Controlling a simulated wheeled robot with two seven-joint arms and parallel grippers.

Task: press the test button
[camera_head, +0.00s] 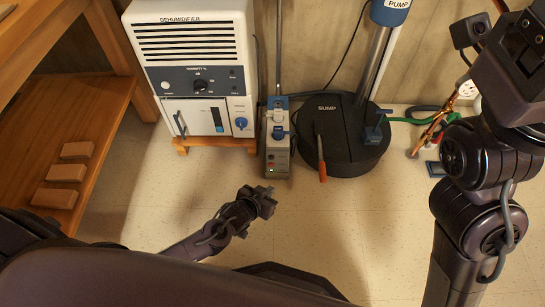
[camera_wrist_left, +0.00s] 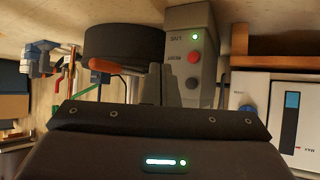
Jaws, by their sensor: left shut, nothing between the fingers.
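The grey control box (camera_head: 278,160) stands on the floor between the dehumidifier and the sump. In the left wrist view the control box (camera_wrist_left: 206,50) shows upside down, with a green LIVE light (camera_wrist_left: 195,37), a red button (camera_wrist_left: 193,57) and a darker button (camera_wrist_left: 193,82) in a row.
A white dehumidifier (camera_head: 195,60) stands left of the box on a wooden base. The round black sump (camera_head: 345,140) with a red-handled lever (camera_head: 321,160) stands to the right. A wooden shelf (camera_head: 75,140) with bricks is at the left. The floor in front is clear.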

